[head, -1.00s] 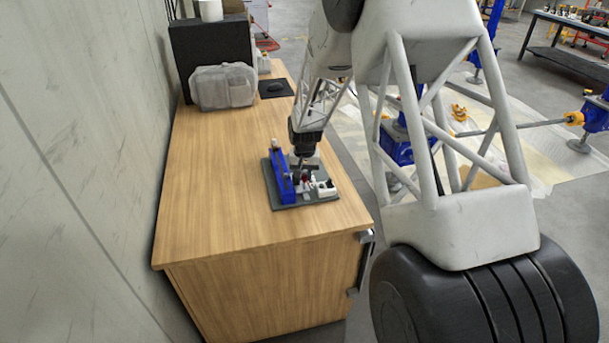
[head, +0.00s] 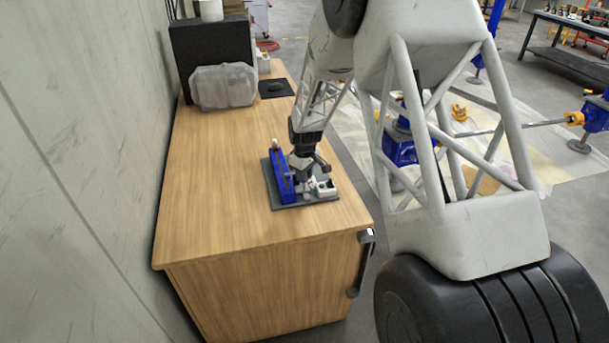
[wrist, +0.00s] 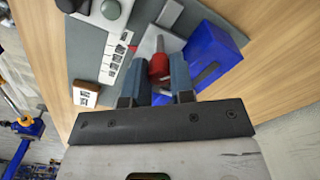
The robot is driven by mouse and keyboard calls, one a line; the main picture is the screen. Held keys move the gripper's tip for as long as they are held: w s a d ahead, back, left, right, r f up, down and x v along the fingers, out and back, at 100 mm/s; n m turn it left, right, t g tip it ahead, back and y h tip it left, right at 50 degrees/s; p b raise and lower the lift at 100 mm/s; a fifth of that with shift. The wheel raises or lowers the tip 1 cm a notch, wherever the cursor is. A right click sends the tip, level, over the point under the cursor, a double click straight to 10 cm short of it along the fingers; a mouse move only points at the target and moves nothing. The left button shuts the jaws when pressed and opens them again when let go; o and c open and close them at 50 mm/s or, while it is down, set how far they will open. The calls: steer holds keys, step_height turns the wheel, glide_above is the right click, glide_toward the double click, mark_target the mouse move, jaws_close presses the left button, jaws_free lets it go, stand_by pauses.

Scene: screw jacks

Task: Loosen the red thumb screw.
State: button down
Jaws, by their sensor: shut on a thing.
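The red thumb screw (wrist: 158,67) shows in the wrist view between the two fingers of my gripper (wrist: 160,75), which is shut on it. A grey metal part (wrist: 160,45) lies just beyond the screw. A blue block (wrist: 212,52) stands close beside the right finger. In the head view my gripper (head: 301,168) reaches down to the fixture on the grey base plate (head: 290,206), beside the long blue bar (head: 282,178). The screw is hidden there by the gripper.
A white strip with dark square markings and a red pointer (wrist: 114,58) lies left of the fingers. A grey round knob (wrist: 110,9) is beyond it. The wooden table (head: 215,215) is clear around the plate.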

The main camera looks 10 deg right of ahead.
steer(key=n, duration=0.3)
steer(key=shift+n, duration=2.1)
steer(key=c, duration=1)
jaws_free()
steer(key=shift+r, duration=0.15)
steer(key=shift+r, duration=3.75)
